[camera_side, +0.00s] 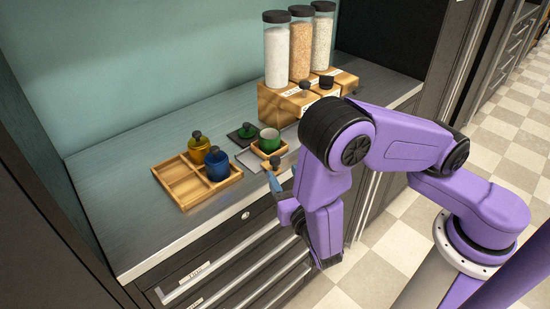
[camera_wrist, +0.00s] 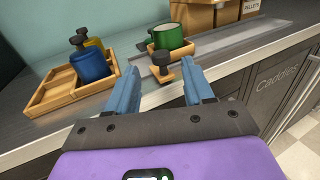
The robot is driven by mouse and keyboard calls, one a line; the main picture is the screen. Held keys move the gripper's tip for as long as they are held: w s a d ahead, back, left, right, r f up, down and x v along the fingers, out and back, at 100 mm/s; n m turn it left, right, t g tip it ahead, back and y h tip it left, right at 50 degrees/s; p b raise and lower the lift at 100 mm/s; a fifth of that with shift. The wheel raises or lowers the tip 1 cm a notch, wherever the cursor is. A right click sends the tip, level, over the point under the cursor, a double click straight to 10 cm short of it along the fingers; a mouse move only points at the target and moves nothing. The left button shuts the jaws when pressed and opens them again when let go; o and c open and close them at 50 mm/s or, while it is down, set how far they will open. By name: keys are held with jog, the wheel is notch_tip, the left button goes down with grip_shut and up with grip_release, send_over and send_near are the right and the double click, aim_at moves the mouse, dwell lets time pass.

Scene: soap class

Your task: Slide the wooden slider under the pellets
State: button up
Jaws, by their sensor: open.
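The wooden slider (camera_wrist: 182,50) sits on a grey metal track and carries a green cup (camera_wrist: 167,35); the cup also shows in the side view (camera_side: 269,140). A dark-topped knob (camera_wrist: 162,62) stands on the slider's near end. My gripper (camera_wrist: 160,78) is open and empty, its blue fingers pointing towards the knob, which appears between and just beyond the fingertips. In the side view my gripper (camera_side: 284,190) is at the counter's front edge, partly hidden by my arm. The pellets label (camera_wrist: 254,7) is on a wooden dispenser at the back right, to the right of the slider.
Three clear jars (camera_side: 300,45) stand on the wooden dispensers (camera_side: 285,105). A wooden tray (camera_side: 178,184) at left holds a yellow jar (camera_side: 199,149) and a blue jar (camera_side: 217,166). A green-knobbed dark lid (camera_side: 243,133) lies behind the slider. The track (camera_wrist: 245,38) is clear to the right.

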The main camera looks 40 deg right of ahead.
aim_at(277, 162)
jog(key=x, duration=0.7)
grip_shut()
